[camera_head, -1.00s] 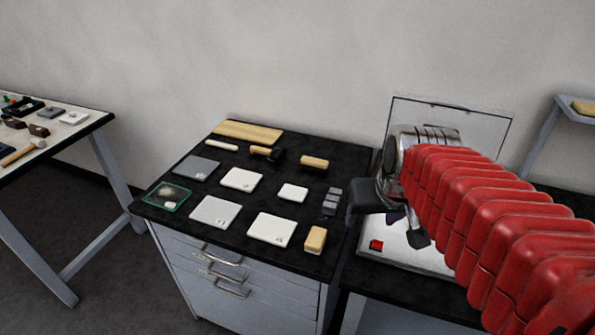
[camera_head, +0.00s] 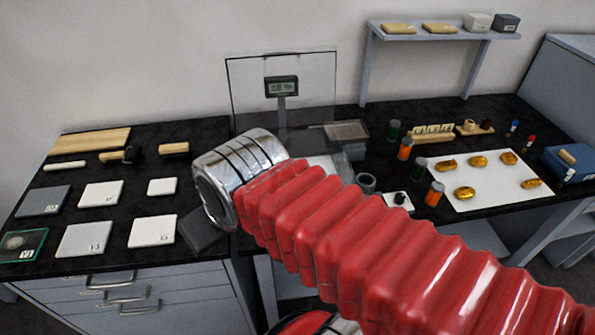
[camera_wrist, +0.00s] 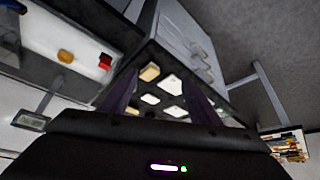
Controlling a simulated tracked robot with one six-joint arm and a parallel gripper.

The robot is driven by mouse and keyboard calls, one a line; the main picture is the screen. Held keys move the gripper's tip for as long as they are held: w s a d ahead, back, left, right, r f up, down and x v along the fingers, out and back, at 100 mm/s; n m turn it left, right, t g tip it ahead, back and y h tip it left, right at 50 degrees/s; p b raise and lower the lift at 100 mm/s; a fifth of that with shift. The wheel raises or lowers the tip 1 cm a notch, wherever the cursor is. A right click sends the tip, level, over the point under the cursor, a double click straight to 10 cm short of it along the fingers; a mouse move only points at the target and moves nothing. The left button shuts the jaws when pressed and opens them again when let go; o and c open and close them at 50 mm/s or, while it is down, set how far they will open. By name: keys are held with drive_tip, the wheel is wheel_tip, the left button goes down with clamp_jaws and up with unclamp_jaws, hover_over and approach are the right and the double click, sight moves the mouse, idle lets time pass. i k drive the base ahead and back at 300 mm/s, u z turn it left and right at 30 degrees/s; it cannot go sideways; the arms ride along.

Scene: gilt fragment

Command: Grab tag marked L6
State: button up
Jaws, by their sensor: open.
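No tag can be read as L6. Several flat tiles lie on the black drawer bench: a grey tile (camera_head: 42,201), a white tile (camera_head: 100,193), a small white tile (camera_head: 161,186), a pale grey tile (camera_head: 84,239) and a front white tile (camera_head: 152,231). Some carry small corner marks too small to read surely. A green-rimmed tray (camera_head: 22,245) lies at the left. In the wrist view my gripper (camera_wrist: 160,80) is open and empty, with pale tiles (camera_wrist: 172,84) showing beyond and between its fingers. The head view mostly hides my gripper behind my arm.
A wooden board (camera_head: 90,141) and brushes lie behind the tiles. Right of them stand a clear panel (camera_head: 300,85), a small display (camera_head: 281,87), bottles (camera_head: 405,148) and a white sheet (camera_head: 480,180) with several gold pieces. A shelf (camera_head: 443,32) hangs above. Drawer handles (camera_head: 112,278) protrude in front.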

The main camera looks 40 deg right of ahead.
sight(448, 128)
drive_tip(key=z, duration=0.55)
drive_tip(key=k, duration=0.8)
drive_tip(key=z, duration=1.1)
drive_tip(key=k, duration=0.6)
drive_tip(key=u, duration=0.05)
drive_tip(key=i, duration=1.35)
drive_tip(key=z, duration=0.55)
